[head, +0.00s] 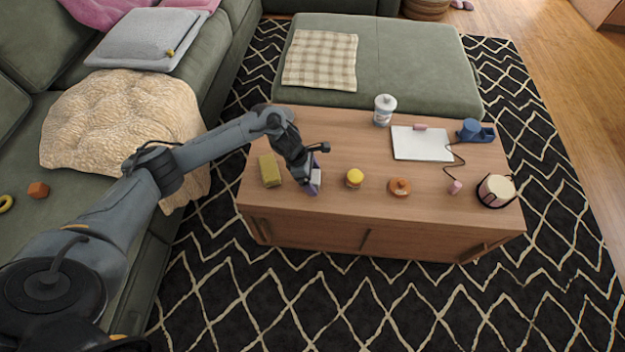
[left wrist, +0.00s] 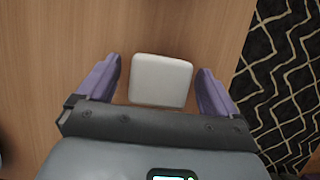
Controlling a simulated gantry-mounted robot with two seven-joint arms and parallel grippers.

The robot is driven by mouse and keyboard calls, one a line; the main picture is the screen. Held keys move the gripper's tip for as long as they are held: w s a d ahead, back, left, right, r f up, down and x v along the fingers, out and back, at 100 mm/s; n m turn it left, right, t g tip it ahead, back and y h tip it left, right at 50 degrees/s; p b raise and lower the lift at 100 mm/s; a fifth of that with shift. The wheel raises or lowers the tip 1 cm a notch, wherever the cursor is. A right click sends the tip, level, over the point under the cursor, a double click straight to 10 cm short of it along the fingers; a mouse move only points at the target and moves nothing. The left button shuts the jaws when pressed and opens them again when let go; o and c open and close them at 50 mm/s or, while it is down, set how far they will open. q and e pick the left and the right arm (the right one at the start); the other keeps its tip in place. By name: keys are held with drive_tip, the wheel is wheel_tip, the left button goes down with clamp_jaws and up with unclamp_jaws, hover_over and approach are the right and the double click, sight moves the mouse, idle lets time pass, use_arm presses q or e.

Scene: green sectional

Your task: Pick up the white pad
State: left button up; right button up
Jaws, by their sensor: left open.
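The white pad (left wrist: 160,80) is a small rounded square lying on the wooden coffee table. In the left wrist view it sits between the two purple fingers of my left gripper (left wrist: 158,88), with a gap on either side. In the head view my left gripper (head: 314,181) is low over the front left of the table, and a light sliver of the pad (head: 317,177) shows by its fingers. The left gripper is open and holds nothing. My right gripper is in neither view.
The coffee table (head: 340,140) also bears a yellow-green block (head: 270,170) left of the gripper, a yellow-lidded jar (head: 355,178) and an orange-brown lidded item (head: 400,187) to the right.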

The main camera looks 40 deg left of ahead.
sight(314, 177)
use_arm(q)
drive_tip(key=c, duration=1)
drive_tip(key=shift+r+p, duration=0.3)
drive_tip(key=shift+r, duration=0.2)
drive_tip(key=r, duration=0.1)
drive_tip(key=r+p, duration=0.2)
drive_tip(key=r, duration=0.1)
drive_tip(key=shift+d, duration=0.25)
drive_tip(key=d+r+p, duration=0.1)
drive_tip(key=d+r, duration=0.1)
drive_tip(key=d, duration=0.1)
drive_tip(key=d+r+p, duration=0.1)
drive_tip(key=d+r, duration=0.1)
drive_tip(key=d, duration=0.2)
drive_tip(key=d+r+p, duration=0.1)
drive_tip(key=d+r, duration=0.1)
drive_tip(key=d, duration=0.2)
drive_tip(key=shift+d+p, duration=0.1)
drive_tip(key=shift+p, duration=0.2)
